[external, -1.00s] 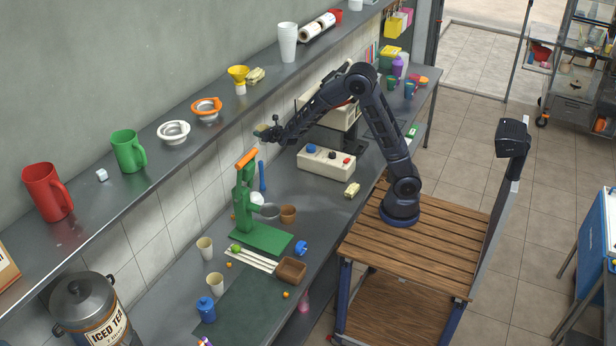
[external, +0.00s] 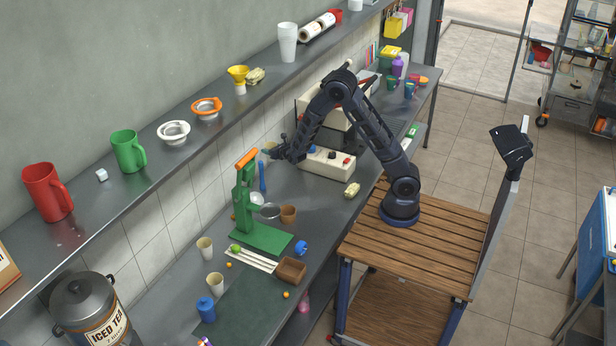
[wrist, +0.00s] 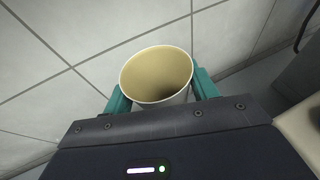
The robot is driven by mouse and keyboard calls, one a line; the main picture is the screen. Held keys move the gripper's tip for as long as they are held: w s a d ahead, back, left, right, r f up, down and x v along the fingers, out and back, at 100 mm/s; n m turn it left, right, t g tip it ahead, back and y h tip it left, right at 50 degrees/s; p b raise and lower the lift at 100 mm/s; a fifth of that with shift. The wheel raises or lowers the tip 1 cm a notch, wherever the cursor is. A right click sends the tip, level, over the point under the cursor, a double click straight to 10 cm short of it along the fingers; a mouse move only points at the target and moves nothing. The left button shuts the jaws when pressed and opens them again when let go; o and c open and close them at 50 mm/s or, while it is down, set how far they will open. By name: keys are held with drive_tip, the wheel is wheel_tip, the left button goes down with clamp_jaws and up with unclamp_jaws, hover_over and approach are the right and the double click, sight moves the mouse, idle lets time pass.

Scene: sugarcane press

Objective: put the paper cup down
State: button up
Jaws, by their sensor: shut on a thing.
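The paper cup (wrist: 157,70) is between the teal fingers of my gripper (wrist: 160,92) in the wrist view, its open top facing the camera and its inside pale and empty. My gripper is shut on it. In the external view my gripper (external: 270,150) is above the counter near the tiled wall, just behind the green press (external: 245,200). The held cup is small and partly hidden there. The cup's base is hidden in both views, and it appears held clear of the counter.
Two other paper cups (external: 205,248) (external: 215,284) stand at the near-left of the counter (external: 180,300). A brown cup (external: 288,214) and a metal strainer (external: 270,211) are beside the press. A beige control box (external: 327,164) is right of my gripper. The shelf (external: 150,180) overhangs the wall side.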

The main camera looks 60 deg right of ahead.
drive_tip(key=s+a+r+m+g+h, duration=0.2)
drive_tip(key=a+r+m+h, duration=0.15)
drive_tip(key=r, duration=0.55)
drive_tip(key=s+a+r+m+g+h, duration=0.2)
drive_tip(key=r+m+g+h, duration=0.15)
drive_tip(key=r, duration=0.45)
drive_tip(key=s+a+r+m+g+h, duration=0.1)
drive_tip(key=s+a+r+m+g, duration=0.1)
drive_tip(key=s+a+r, duration=0.7)
drive_tip(key=s+a+r+m+g+h, duration=0.2)
drive_tip(key=s+a+r+g, duration=0.15)
drive_tip(key=s+a, duration=0.5)
drive_tip(key=s+a+f+n+t+y, duration=0.3)
drive_tip(key=s+a+f+n+y, duration=0.4)
drive_tip(key=a, duration=1)
drive_tip(key=s+a+f+n+t+y, duration=0.35)
drive_tip(key=a+f+n+y, duration=0.5)
drive_tip(key=a, duration=0.75)
drive_tip(key=s+a+f+n+t+y, duration=0.2)
drive_tip(key=s+a+f+n+y, duration=0.5)
drive_tip(key=a, duration=1)
drive_tip(key=shift+y, duration=0.55)
drive_tip(key=f, duration=1.2)
drive_tip(key=w+f, duration=0.1)
drive_tip(key=f, duration=0.6)
